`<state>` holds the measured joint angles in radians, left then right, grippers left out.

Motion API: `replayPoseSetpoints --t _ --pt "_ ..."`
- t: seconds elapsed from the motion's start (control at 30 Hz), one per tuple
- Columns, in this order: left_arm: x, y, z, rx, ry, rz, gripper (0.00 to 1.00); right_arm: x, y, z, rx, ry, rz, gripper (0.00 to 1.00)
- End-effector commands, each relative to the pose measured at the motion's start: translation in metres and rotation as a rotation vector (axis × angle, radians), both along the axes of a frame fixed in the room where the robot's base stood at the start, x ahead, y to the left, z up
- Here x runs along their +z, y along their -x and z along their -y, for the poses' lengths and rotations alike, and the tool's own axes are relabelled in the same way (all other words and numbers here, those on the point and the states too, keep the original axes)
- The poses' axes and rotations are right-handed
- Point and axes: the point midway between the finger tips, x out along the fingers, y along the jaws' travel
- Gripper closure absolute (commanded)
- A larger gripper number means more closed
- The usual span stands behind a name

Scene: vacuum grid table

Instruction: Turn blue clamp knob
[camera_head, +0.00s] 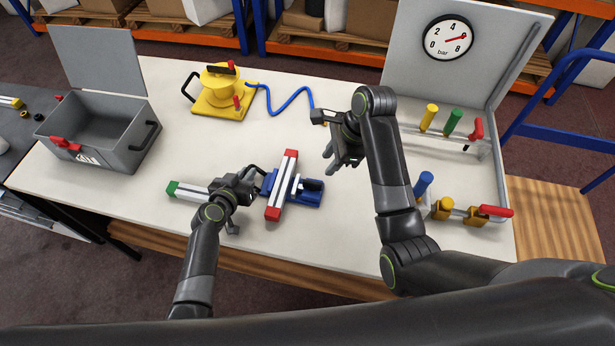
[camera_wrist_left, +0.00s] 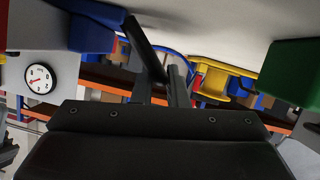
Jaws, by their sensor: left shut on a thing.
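The blue clamp (camera_head: 305,199) stands on the table with a red-ended white bar (camera_head: 281,187) across it. A black knob (camera_head: 314,185) is on its right side. A green-ended white bar (camera_head: 188,193) lies left of the clamp; its green end (camera_wrist_left: 285,75) shows in the left wrist view.
A grey open box (camera_head: 100,125) stands at left. A yellow suction tool (camera_head: 220,95) with a blue hose (camera_head: 292,98) is at the back. A grey fixture panel (camera_head: 480,60) with a gauge (camera_head: 448,38) and several coloured handles occupies the right. The table's front left is clear.

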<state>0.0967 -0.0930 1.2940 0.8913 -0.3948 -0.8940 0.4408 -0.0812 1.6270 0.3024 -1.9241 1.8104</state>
Motion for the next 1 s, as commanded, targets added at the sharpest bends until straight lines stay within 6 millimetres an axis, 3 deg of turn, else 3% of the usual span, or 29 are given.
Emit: replayPoseSetpoints --t 1.0 --pt "-0.0013 0.0008 -0.0003 -0.001 -0.003 -0.002 1.0 0.0089 0.005 0.0051 1.53 0.119 0.596 0.67"
